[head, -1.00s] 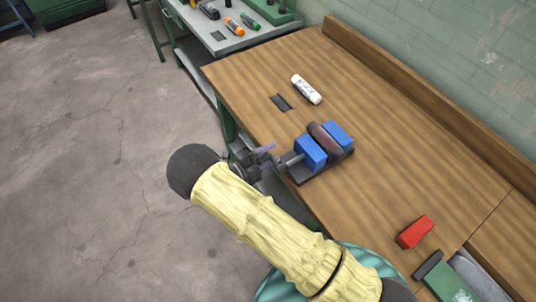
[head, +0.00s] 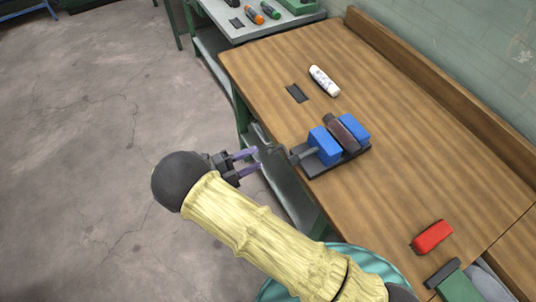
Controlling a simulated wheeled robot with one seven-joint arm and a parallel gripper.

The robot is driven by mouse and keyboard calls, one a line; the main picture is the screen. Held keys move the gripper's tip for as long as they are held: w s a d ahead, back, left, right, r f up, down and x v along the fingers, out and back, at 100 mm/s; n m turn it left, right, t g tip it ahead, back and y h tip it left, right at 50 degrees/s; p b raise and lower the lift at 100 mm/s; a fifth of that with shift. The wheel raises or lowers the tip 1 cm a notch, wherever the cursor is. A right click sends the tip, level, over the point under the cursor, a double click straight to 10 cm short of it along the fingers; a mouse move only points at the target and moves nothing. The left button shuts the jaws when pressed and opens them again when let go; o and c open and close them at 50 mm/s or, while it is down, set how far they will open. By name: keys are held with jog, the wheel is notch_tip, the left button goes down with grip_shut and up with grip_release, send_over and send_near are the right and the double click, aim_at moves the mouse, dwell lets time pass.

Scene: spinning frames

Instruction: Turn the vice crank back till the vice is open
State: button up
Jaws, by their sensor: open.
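The vice (head: 325,146) has blue jaws on a dark base at the left edge of the wooden bench. A brown block (head: 342,133) stands between its two jaws; I cannot tell whether both jaws touch it. The crank (head: 277,150) sticks out to the left past the bench edge, dark and small in the head view. My gripper (head: 255,160) is open and empty. Its purple fingers point right, toward the crank, with a small gap between them and the crank.
A grey table (head: 262,33) with tools stands at the back. Open floor lies to the left.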

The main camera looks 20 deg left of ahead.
jog(key=b+v, duration=0.1)
jog(key=v, duration=0.5)
jog(key=shift+s+a+b, duration=0.25)
jog(key=shift+s+b, duration=0.05)
